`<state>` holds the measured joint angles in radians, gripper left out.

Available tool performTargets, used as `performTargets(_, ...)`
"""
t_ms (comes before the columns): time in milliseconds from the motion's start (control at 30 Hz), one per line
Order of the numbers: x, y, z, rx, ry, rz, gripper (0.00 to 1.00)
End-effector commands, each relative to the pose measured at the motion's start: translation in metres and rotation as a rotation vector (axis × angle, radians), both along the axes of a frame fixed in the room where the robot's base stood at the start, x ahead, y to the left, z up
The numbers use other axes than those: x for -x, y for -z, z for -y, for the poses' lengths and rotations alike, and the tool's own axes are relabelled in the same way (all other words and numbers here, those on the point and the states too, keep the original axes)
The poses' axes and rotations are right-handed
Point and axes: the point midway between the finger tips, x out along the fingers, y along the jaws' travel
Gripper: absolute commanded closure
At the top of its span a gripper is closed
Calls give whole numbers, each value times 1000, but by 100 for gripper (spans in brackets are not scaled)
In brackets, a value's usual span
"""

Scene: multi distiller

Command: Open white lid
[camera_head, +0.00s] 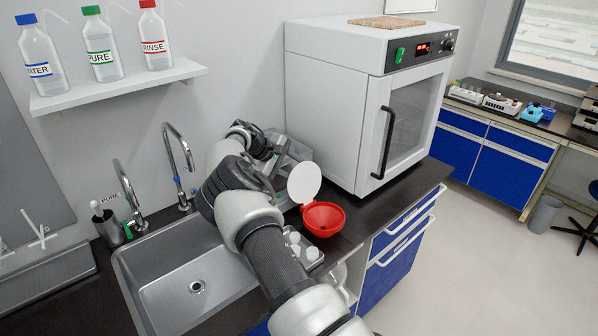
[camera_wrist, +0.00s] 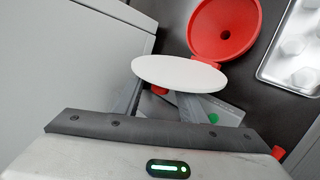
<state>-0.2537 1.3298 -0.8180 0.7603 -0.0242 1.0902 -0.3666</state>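The white lid (camera_head: 304,183) stands raised, tilted upright at the back edge of the red funnel (camera_head: 323,219), whose bowl is uncovered. In the wrist view the lid (camera_wrist: 180,73) is a flat white oval hinged to the funnel (camera_wrist: 224,28). My gripper (camera_wrist: 162,102) is at the lid's back side, away from the bowl. In the head view my arm and clear equipment partly obscure the gripper.
A white oven (camera_head: 345,110) stands close behind and right of the funnel. A metal tray with white-capped items (camera_head: 302,248) lies in front, beside the sink (camera_head: 170,275). A shelf with bottles (camera_head: 120,88) hangs at left. Some dark counter is clear right of the funnel.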

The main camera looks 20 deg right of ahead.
Motion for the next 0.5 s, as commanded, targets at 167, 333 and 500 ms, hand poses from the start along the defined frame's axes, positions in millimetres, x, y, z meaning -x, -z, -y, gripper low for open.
performTargets(167, 1, -12, -14, -1, -1, 1, 62)
performTargets(333, 3, -38, -41, -2, -3, 3, 62)
performTargets(500, 6, -68, -72, -1, -4, 5, 62)
